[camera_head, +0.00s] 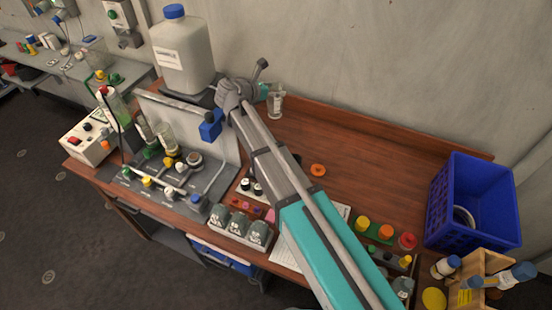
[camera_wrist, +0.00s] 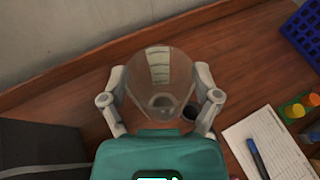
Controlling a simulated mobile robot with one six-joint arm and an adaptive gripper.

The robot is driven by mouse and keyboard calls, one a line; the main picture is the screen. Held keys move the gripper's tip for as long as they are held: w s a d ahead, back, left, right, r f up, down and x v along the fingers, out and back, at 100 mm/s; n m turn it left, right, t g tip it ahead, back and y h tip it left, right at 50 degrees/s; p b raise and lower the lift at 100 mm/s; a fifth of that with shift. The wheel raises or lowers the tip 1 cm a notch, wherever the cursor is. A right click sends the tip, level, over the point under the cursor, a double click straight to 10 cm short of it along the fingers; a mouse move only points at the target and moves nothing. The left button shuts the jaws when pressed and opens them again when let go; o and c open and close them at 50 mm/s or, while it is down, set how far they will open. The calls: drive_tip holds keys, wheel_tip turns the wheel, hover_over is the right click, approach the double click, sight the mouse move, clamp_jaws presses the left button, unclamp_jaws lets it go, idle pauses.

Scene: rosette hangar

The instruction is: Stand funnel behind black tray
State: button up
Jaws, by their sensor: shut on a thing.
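The funnel (camera_wrist: 160,62) is clear, with pale markings on its wall. It sits between the two fingers of my gripper (camera_wrist: 162,98) in the wrist view, which is shut on it. In the head view the funnel (camera_head: 276,103) shows beside my gripper (camera_head: 264,90), near the back wall, over the rear of the wooden bench. I cannot tell whether it touches the bench. I cannot tell whether this is the black tray.
A large white jug (camera_head: 183,55) and a grey apparatus panel (camera_head: 190,125) stand left of my gripper. A blue crate (camera_head: 472,200) stands at the right end.

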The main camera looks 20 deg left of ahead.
drive_tip(key=s+a+f+n+y+b, duration=0.1)
drive_tip(key=s+a+f+b, duration=0.4)
drive_tip(key=s+f+b, duration=0.6)
drive_tip(key=shift+s+f+t+b, duration=0.2)
drive_tip(key=shift+s+t+b, duration=0.2)
drive_tip(key=shift+s, duration=0.8)
drive_tip(key=a+f+b+x, duration=0.1)
drive_tip(key=f+b+x, duration=0.2)
drive_tip(key=b+x, duration=0.6)
drive_tip(key=shift+f+x, duration=0.3)
drive_tip(key=shift+x, duration=2.65)
drive_tip(key=shift+s, duration=0.1)
